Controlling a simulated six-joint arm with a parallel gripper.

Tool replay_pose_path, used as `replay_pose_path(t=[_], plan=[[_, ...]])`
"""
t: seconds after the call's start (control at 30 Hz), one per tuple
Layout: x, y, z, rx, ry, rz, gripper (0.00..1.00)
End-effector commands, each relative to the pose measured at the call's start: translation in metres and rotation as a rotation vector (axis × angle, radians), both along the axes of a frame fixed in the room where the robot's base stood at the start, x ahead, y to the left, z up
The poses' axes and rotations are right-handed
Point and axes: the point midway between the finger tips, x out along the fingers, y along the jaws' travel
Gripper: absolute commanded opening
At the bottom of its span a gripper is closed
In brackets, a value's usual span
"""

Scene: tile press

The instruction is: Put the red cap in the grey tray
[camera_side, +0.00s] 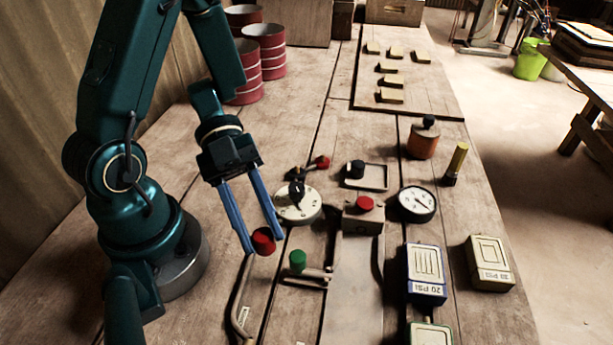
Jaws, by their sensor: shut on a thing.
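The red cap (264,242) is between the fingertips of my gripper (264,243), which is shut on it. It is close to the upper end of a bent metal rod; I cannot tell if the two touch. The small grey tray (376,185) lies on the bench, to the right of and farther back than my gripper. A dark knob-like piece (356,168) shows at the tray's left side and hides part of it.
A dial (298,204), a box with a red button (364,218) and a green knob (298,261) stand near my gripper. A round gauge (416,203) and labelled PSI blocks (426,273) are to the right. Red drums (265,50) stand at the back left.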

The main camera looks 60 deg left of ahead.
Motion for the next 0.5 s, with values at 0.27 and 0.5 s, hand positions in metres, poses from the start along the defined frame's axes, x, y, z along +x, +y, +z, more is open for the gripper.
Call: replay_pose_path(t=[0.27,0.5], plan=[[0.017,0.052,0.031,0.006,-0.003,0.002,0.0],[0.023,0.066,0.043,0.003,0.001,-0.009,0.0]])
